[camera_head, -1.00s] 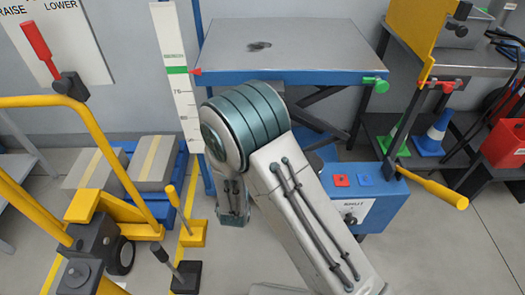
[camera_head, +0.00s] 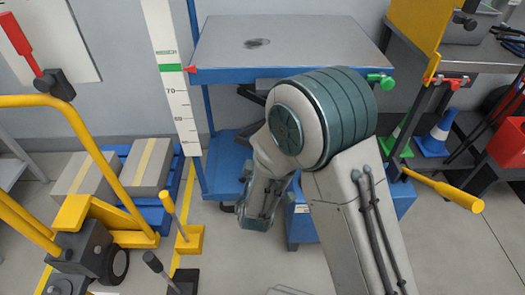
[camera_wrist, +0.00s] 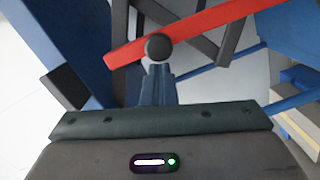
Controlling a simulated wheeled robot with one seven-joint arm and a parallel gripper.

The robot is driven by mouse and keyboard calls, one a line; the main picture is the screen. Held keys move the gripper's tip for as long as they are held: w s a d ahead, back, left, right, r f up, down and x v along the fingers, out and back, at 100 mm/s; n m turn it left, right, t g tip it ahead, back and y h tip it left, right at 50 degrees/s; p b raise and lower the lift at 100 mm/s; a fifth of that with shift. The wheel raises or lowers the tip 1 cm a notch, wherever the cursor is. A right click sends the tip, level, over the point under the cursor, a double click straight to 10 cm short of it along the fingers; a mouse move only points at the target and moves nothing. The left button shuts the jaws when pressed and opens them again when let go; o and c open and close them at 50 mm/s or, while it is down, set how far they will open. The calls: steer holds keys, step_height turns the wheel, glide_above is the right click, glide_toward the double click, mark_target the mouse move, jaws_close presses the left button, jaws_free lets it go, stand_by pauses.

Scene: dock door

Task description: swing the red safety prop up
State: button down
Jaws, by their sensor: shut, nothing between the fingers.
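The red safety prop (camera_wrist: 215,28) shows in the wrist view as a long red bar slanting from lower left to upper right under the lift table. A dark round knob (camera_wrist: 158,47) sits in front of it, near its left end. My gripper (camera_wrist: 157,72) is shut and empty, its fingertips just below the knob; I cannot tell whether they touch it. In the head view my arm hides the gripper and the prop. The lift table (camera_head: 290,42) is raised, with a grey top and blue frame.
A green knob (camera_head: 381,81) juts from the table's right edge. A yellow-handled lever (camera_head: 445,190) sticks out at the right. A height scale (camera_head: 174,75) stands left of the table. Boxes on a blue pallet (camera_head: 152,165) and a yellow-railed truck (camera_head: 80,225) stand at left.

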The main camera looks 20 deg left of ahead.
steer(key=shift+w+d+f, duration=0.1)
steer(key=shift+w+d, duration=0.05)
steer(key=shift+d, duration=0.2)
steer(key=s+a+r, duration=0.1)
steer(key=s, duration=1)
steer(key=shift+s+a+r+p, duration=0.35)
steer(key=shift+s+a+p, duration=0.05)
